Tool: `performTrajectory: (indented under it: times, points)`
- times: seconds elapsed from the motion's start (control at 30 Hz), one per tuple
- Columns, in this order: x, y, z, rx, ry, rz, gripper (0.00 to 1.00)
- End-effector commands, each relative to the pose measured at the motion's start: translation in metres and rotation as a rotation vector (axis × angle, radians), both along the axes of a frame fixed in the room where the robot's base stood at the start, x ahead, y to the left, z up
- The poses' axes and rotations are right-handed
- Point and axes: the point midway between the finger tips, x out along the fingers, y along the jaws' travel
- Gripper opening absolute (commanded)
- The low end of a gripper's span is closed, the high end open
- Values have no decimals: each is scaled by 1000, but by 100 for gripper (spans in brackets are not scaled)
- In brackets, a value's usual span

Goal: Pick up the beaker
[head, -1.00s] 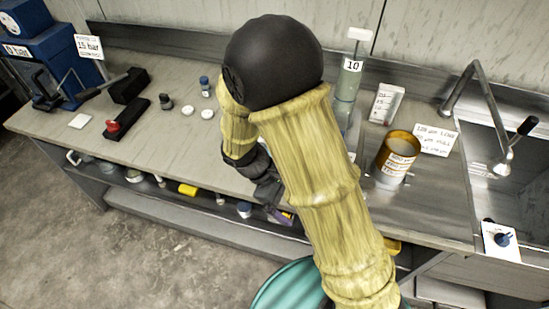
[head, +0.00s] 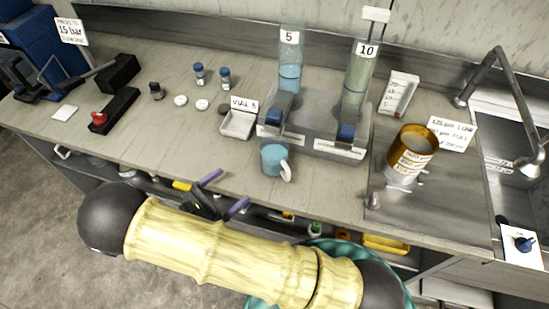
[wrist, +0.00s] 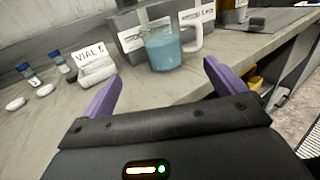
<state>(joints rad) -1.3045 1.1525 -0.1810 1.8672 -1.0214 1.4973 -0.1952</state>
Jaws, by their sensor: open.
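The beaker (head: 272,158) is a small clear cup with a white handle and blue contents. It stands upright near the bench's front edge, below the column labelled 5. In the wrist view the beaker (wrist: 162,50) is ahead, between and beyond the purple fingertips, handle on the right. My gripper (head: 224,193) is in front of the bench edge, to the lower left of the beaker in the head view. In the wrist view my gripper (wrist: 162,72) is open, its fingers spread and empty, apart from the beaker.
Behind the beaker stands a grey stand (head: 325,120) with two labelled columns. A white tray marked VIAL 5 (head: 237,124) is to its left. An amber-topped can (head: 411,150) and a sink (head: 520,150) are to the right. A shelf with small items runs under the bench.

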Motion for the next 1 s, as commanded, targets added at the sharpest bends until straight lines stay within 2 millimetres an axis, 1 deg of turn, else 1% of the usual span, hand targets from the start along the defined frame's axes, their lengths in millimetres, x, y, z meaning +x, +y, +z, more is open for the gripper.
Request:
performTrajectory:
  times: [0.17,0.73,0.83,1.0]
  points:
    - [7,-9,2,-1,0,-3,96]
    - [69,-83,3,0,1,-1,96]
    - [75,-91,1,1,2,1,96]
    - [77,-93,-1,2,2,3,96]
